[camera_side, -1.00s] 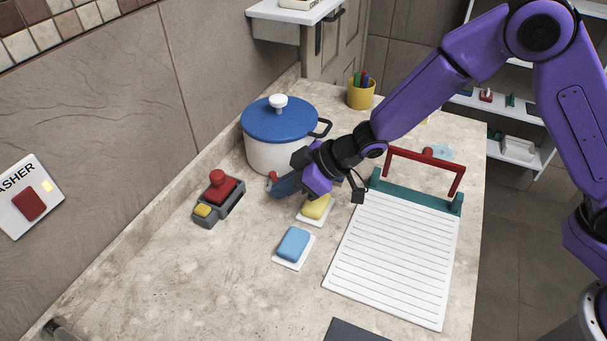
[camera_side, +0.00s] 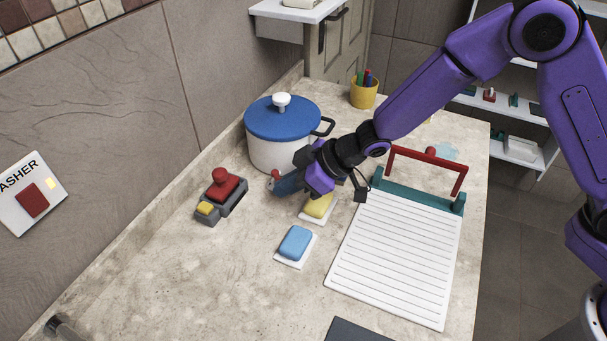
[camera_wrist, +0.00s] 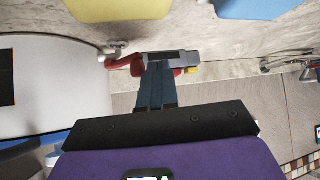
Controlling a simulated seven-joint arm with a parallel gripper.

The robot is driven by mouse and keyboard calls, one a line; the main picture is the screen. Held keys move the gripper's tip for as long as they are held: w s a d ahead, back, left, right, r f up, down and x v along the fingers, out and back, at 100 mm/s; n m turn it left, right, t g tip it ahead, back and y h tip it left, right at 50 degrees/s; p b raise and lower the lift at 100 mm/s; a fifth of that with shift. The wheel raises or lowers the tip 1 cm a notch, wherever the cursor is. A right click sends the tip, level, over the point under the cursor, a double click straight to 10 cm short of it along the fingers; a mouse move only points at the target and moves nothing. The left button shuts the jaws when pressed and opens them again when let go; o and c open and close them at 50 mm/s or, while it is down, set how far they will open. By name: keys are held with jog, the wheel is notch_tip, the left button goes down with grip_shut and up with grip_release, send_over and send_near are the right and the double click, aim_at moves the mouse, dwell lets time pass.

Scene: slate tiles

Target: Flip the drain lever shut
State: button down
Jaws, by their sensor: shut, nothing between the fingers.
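A white pot (camera_side: 270,153) with a blue lid stands on the counter near the wall. A small spigot (camera_wrist: 114,48) with a red lever (camera_wrist: 124,63) comes off the pot's side. The red lever also shows in the side view (camera_side: 275,175), low at the pot's front. My gripper (camera_side: 281,187) is low over the counter, with its blue fingers together and empty. In the wrist view my fingertips (camera_wrist: 157,68) are just right of the lever's rounded end; I cannot tell whether they touch. The pot also fills the left of the wrist view (camera_wrist: 50,95).
A yellow sponge (camera_side: 318,206) and a blue sponge (camera_side: 295,242) lie nearer the front. A lined board (camera_side: 395,255) with a red handle is at right. The front left counter is clear.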

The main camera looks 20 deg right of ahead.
jog(key=shift+w+d, duration=0.55)
jog(key=shift+d, duration=0.3)
jog(key=s+d, duration=0.2)
jog(key=s, duration=0.1)
jog(key=shift+d+r, duration=0.15)
jog(key=s+a+v, duration=0.1)
jog(key=s+v, duration=0.1)
jog(key=v, duration=0.8)
jog(key=shift+a, duration=0.1)
